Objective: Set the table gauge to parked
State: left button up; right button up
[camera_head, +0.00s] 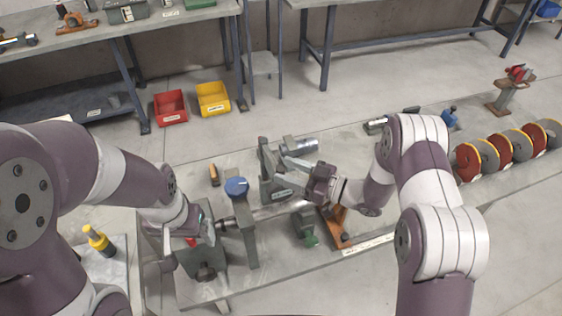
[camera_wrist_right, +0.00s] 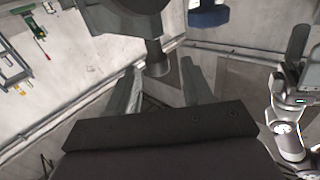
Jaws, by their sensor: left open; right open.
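I cannot pick out the table gauge for certain. A grey upright machine (camera_head: 268,186) with a silver cylinder (camera_head: 306,146) stands mid-bench. To its left is a grey post with a round blue top (camera_head: 237,187). My right gripper (camera_head: 285,158) is open beside the upright machine. In the right wrist view, a dark grey cylindrical end (camera_wrist_right: 157,60) shows between and beyond its spread fingers (camera_wrist_right: 163,85); contact is unclear. My left gripper (camera_head: 190,250) is open at the bench's left, over a grey block (camera_head: 206,274) with a dark knob; its fingertips are partly hidden.
An orange-brown bracket (camera_head: 338,228) and a green-tipped grey part (camera_head: 307,228) lie near the right forearm. Red, grey and yellow discs (camera_head: 490,157) line the bench's right. Red (camera_head: 170,107) and yellow (camera_head: 213,98) bins stand on the floor behind. A yellow-topped part (camera_head: 98,240) stands left.

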jog(key=shift+x, duration=1.25)
jog(key=shift+f, duration=0.1)
grip_shut()
